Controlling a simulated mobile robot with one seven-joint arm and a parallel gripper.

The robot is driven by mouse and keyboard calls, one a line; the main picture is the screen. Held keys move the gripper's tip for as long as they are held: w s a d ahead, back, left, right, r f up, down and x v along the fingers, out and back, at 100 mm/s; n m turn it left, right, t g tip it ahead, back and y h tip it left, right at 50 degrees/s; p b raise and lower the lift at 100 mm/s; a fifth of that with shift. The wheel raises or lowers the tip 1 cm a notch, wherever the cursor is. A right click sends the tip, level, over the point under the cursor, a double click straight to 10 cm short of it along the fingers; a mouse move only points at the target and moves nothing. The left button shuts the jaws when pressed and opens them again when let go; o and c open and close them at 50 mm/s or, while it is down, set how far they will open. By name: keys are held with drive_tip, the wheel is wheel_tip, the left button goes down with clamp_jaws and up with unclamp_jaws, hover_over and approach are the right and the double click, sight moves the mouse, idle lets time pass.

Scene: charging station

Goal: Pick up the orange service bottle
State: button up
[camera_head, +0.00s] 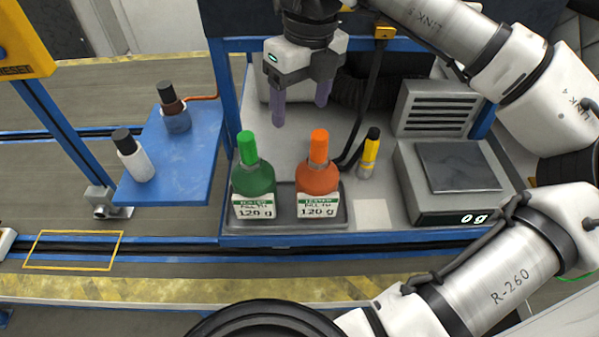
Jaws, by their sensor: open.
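The orange service bottle (317,178) stands upright in a grey tray (343,214) on the bench. It has an orange cap and a white label reading 120 g. A green bottle (254,180) with a green cap and a similar label stands to its left in the same tray. My gripper (300,108) points down above and behind the bottles in the picture. Its two purple-grey fingers are apart with nothing between them. The gripper does not touch either bottle.
A yellow bottle with a black cap (370,153) stands right of the tray, near a black cable. A scale (459,167) reading 0 g sits further right. A blue shelf (185,168) at left holds a white bottle (134,160) and a dark-capped bottle (176,117).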

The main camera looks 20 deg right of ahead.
sight(319, 136)
drive_tip(key=shift+s+d+r+m+h, duration=0.1)
drive_tip(key=shift+d+m+h, duration=0.1)
drive_tip(key=shift+d, duration=0.45)
drive_tip(key=shift+s+d+r+m+h, duration=0.1)
drive_tip(key=shift+d+h, duration=0.1)
drive_tip(key=shift+d, duration=0.4)
drive_tip(key=shift+d+f, duration=0.2)
drive_tip(key=shift+d, duration=0.15)
wheel_tip(319, 136, down, 8)
drive_tip(key=shift+s+r+p, duration=0.1)
drive_tip(key=shift+p, duration=0.75)
drive_tip(key=shift+d+f+p, duration=0.1)
drive_tip(key=shift+f+p, duration=1.05)
drive_tip(key=shift+f, duration=1.65)
drive_tip(key=shift+w, duration=0.2)
clamp_jaws()
